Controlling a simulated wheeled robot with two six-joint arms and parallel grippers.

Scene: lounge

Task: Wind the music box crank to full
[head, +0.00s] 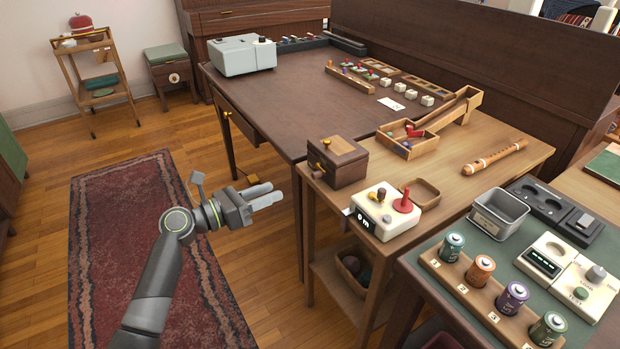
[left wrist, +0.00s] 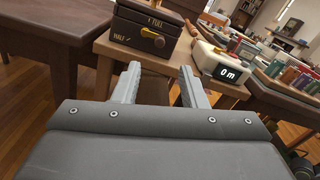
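The music box (head: 338,164) is a dark wooden box at the near left corner of the light wooden side table. It also shows in the left wrist view (left wrist: 125,28), where its front carries the words FULL and HALF. A crank (left wrist: 150,35) with a brass knob is on that front, the knob toward the lower right. My left gripper (head: 277,192) is left of the box, apart from it, over the floor. Its fingers (left wrist: 160,68) are spread with nothing between them, pointing toward the table. My right gripper is not in view.
A cream device (head: 385,212) with a red knob and a 0 m display stands right of the box. The side table (head: 480,150) also bears a wooden flute (head: 495,158). A large dark table (head: 300,90) stands behind. Open floor lies around my left gripper.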

